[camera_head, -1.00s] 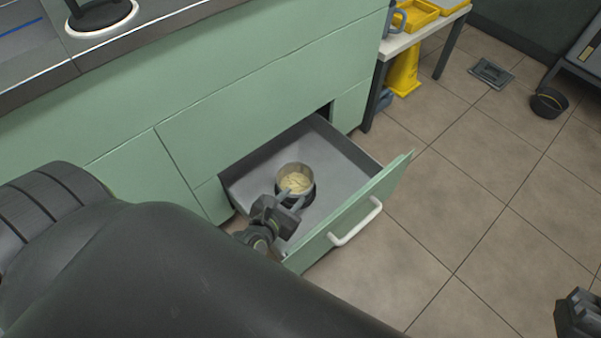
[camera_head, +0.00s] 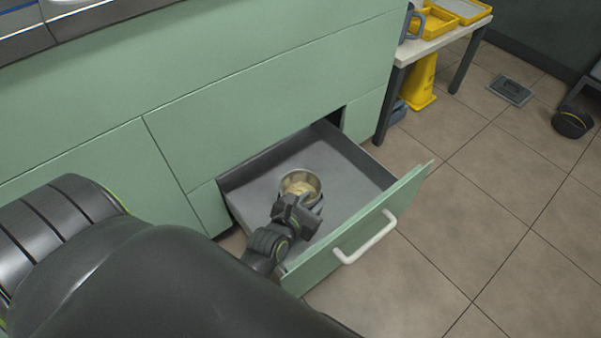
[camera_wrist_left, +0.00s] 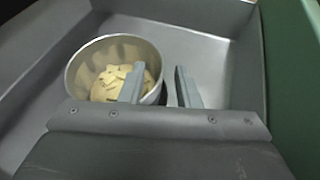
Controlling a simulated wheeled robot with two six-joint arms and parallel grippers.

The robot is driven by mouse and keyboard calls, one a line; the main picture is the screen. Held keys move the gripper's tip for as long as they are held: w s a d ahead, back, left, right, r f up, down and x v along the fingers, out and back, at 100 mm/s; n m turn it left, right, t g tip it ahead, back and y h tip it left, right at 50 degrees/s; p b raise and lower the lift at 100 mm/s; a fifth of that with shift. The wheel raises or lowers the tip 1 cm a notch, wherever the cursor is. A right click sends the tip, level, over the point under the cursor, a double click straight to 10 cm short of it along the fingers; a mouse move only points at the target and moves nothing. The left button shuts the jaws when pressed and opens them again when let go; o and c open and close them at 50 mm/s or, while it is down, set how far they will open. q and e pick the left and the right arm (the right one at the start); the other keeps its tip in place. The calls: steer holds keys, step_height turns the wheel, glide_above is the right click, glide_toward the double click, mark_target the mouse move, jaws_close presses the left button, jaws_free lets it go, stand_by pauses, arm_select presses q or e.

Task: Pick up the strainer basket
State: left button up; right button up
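The strainer basket (camera_head: 301,183) is a round metal cup holding pale, crumbly matter. It sits in the open drawer, and it fills the left middle of the left wrist view (camera_wrist_left: 85,65). My left gripper (camera_head: 309,204) is low over the near right side of the basket. In the left wrist view its two fingers (camera_wrist_left: 161,88) are apart. One finger overlaps the basket's inside and the other is beyond its right rim, so the right wall lies between them. I cannot tell whether either touches it. My right gripper is not in view.
The grey drawer (camera_head: 352,186) has a green front with a white handle (camera_head: 365,238) and is pulled out of the green cabinet (camera_head: 250,95). Its floor is bare around the basket. A side table (camera_head: 440,42) with yellow trays stands at the upper right. Tiled floor is open on the right.

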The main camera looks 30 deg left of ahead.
arm_select(q)
steer(key=shift+b+x, duration=0.3)
steer(key=shift+x, duration=0.75)
jaws_close()
